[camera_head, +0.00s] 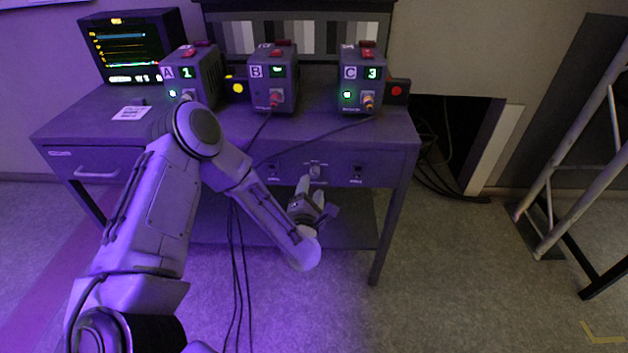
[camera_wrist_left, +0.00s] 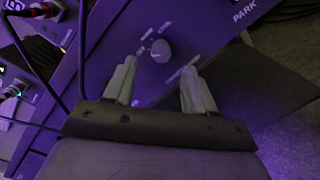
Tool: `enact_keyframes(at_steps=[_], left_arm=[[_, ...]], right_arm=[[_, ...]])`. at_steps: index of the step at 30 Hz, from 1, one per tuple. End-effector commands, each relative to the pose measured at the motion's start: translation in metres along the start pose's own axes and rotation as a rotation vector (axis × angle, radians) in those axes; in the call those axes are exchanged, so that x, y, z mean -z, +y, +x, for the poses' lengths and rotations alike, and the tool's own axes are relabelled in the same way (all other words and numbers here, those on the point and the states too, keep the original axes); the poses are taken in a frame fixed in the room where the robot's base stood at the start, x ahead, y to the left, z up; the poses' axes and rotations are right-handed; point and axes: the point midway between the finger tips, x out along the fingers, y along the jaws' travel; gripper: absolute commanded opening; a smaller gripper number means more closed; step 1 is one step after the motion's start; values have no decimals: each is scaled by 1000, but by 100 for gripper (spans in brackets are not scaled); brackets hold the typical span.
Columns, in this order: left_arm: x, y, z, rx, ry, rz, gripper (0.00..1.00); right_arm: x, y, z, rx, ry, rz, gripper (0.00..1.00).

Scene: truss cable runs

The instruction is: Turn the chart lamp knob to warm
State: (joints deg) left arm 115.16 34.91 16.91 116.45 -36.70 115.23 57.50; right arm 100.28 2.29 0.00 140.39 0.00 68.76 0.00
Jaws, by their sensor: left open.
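The chart lamp knob (camera_head: 315,171) is a small round grey knob on the front panel of the desk. In the left wrist view the knob (camera_wrist_left: 160,50) sits just beyond and between the two fingertips, with small labels around it that I cannot read surely. Its setting is not clear. My left gripper (camera_head: 308,186) is open and empty, just below and in front of the knob, fingers pointing at it. Its pale fingers also show in the left wrist view (camera_wrist_left: 159,72), apart, with no clear contact. The grey-striped chart (camera_head: 300,38) stands behind the desk. My right gripper is out of view.
Camera boxes A (camera_head: 204,78), B (camera_head: 275,88) and C (camera_head: 364,88) stand on the desk (camera_head: 320,128), near a monitor (camera_head: 128,45). Dark cables (camera_head: 237,260) hang in front of the desk.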

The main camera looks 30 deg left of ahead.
Motion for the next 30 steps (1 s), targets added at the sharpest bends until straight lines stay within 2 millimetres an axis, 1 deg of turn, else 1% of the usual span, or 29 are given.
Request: enact_keyframes(at_steps=[1,3,6,9,12,18,20,21,23,24,30], left_arm=[[1,1,12,-2,3,0,56],[1,0,26,-1,3,2,56],[1,-1,43,1,1,3,56],[1,-1,53,2,2,4,56],[1,-1,56,4,2,5,56],[1,-1,56,5,1,5,56],[1,-2,56,5,1,6,36],[1,-2,56,5,1,6,23],[1,-2,56,5,1,6,3],[1,-2,56,5,1,6,0],[1,-2,56,6,1,15,0]], right_arm=[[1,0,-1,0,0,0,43],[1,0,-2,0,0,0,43],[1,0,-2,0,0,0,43],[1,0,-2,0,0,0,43],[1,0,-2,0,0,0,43],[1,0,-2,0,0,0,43],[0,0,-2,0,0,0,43],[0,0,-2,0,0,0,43],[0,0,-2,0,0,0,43],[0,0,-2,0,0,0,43],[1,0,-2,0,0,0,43]])
